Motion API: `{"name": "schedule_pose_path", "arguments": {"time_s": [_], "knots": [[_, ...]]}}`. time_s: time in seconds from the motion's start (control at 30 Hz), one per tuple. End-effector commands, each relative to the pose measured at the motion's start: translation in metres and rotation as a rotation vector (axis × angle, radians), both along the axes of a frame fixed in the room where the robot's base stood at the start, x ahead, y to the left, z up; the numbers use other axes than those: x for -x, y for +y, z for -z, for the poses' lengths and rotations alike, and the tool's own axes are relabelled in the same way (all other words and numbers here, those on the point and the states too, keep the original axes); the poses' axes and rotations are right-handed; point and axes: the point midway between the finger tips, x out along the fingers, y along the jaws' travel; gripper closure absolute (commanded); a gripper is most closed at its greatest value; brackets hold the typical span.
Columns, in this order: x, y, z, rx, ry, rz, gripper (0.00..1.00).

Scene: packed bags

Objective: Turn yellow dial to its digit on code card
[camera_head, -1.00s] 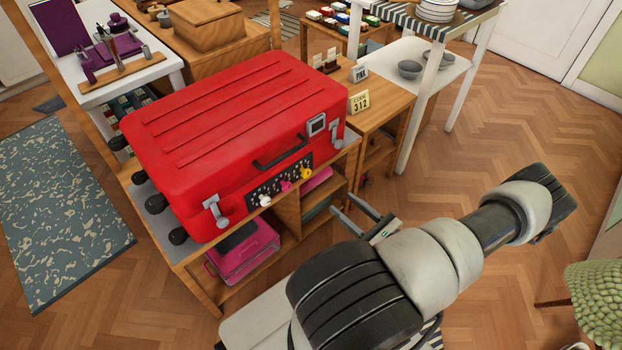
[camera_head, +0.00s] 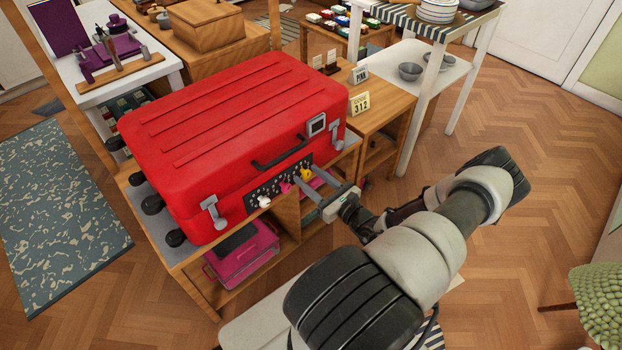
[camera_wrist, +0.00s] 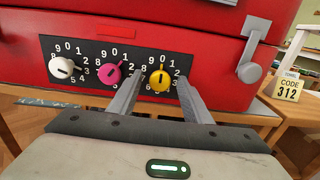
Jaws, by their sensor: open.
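The yellow dial (camera_head: 306,174) is on the black panel (camera_head: 265,190) on the front of the red suitcase (camera_head: 235,110). In the wrist view the yellow dial (camera_wrist: 160,80) is the rightmost of three, beside the pink dial (camera_wrist: 109,74) and white dial (camera_wrist: 62,68). Its tip points up, near 0. My gripper (camera_wrist: 160,86) is open, one finger on each side of the yellow dial; contact cannot be told. The code card (camera_head: 360,103) reads 312 and stands on the wooden unit right of the suitcase; it also shows in the wrist view (camera_wrist: 288,88).
A silver latch (camera_wrist: 251,60) sits right of the panel, and another latch (camera_head: 213,212) to its left. A small card reading PINK (camera_head: 360,75) stands behind the code card. A pink case (camera_head: 243,255) lies on the shelf below.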

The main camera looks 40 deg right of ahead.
Motion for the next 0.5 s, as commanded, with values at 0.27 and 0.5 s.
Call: {"name": "schedule_pose_path", "arguments": {"time_s": [0.27, 0.5], "knots": [[0.0003, -0.0001, 0.0, 0.0, 0.0, 0.0, 0.74], [0.0005, -0.0001, 0.0, -0.002, 0.0, 0.0, 0.96]]}}
